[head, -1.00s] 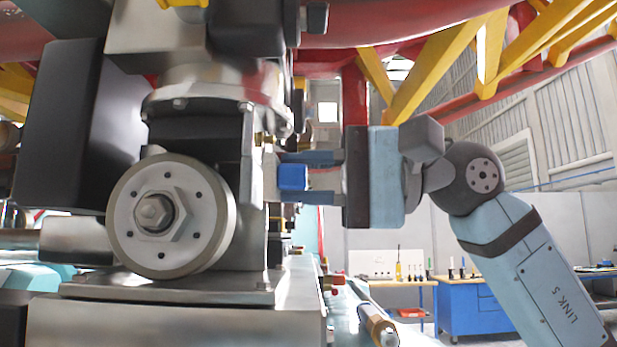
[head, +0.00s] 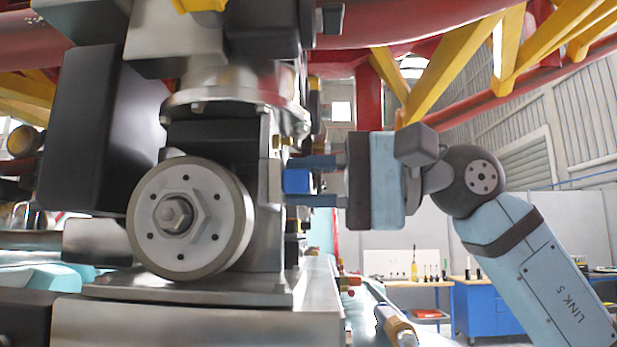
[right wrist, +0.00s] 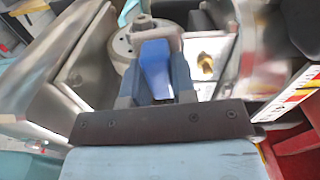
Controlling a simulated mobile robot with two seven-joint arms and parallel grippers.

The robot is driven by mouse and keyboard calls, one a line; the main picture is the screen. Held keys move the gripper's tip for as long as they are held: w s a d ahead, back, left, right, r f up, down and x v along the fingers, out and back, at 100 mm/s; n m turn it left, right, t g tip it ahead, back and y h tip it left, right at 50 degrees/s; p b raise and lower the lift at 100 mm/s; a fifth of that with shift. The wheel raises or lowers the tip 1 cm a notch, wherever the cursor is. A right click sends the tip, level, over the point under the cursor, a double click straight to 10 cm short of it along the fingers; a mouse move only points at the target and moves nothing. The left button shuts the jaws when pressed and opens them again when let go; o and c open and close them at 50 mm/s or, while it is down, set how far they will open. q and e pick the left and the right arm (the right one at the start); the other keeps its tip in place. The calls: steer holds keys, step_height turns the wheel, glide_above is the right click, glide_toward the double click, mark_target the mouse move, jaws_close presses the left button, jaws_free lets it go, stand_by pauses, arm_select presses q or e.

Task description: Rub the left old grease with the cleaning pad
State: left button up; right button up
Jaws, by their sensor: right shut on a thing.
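My right gripper (head: 292,180) is shut on the blue cleaning pad (head: 299,181), just to the right of the metal wheel assembly. In the right wrist view the gripper (right wrist: 155,66) holds the pad's blue body (right wrist: 156,76) between its fingers, with a grey end (right wrist: 153,43) facing away from the gripper. The pad's far end is close to the metal housing (head: 270,160); I cannot tell whether it touches. I cannot make out the old grease in either view. My left gripper is not in view.
A round wheel (head: 190,217) with a hex nut sits on the assembly, with a black box (head: 95,130) at its left. Yellow lattice beams (head: 445,65) and red pipes hang above. A blue workbench (head: 483,305) stands far behind at right.

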steer(key=shift+w, duration=1)
steer(key=shift+s+b, duration=0.2)
steer(key=shift+b, duration=0.45)
steer(key=shift+s+f+b, duration=0.1)
steer(key=shift+s+b, duration=0.25)
steer(key=shift+s, duration=0.1)
steer(key=shift+s+b, duration=0.35)
steer(key=shift+s, duration=0.75)
